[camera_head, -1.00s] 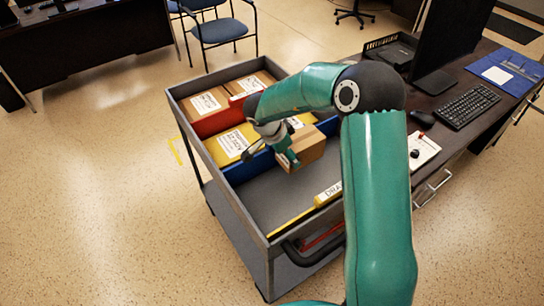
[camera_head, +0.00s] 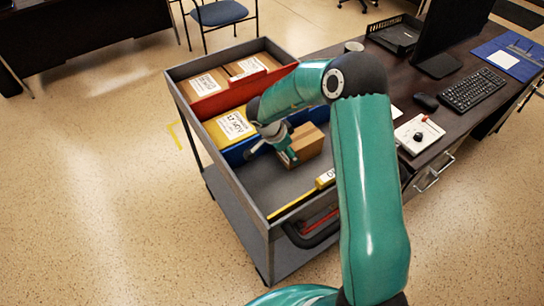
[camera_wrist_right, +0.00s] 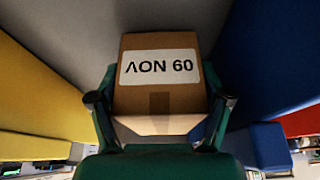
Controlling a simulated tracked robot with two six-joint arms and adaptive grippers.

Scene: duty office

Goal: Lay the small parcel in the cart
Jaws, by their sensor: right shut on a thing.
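The small parcel (camera_head: 308,141) is a brown cardboard box. It is over the front grey bay of the cart (camera_head: 228,200), beside the blue divider (camera_head: 236,154). My right gripper (camera_head: 288,157) is shut on it, with a finger on either side. In the right wrist view the parcel (camera_wrist_right: 160,85) sits between the fingers, its white label reading upside down as "09 NOV". The grey cart surface shows behind it; I cannot tell whether the parcel touches the floor of the bay. My left gripper is not in view.
Larger labelled boxes (camera_head: 208,84) lie in the cart's back bay behind the red divider (camera_head: 222,98). A desk (camera_head: 440,135) with keyboard (camera_head: 470,94) and control box (camera_head: 419,135) stands close on the right.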

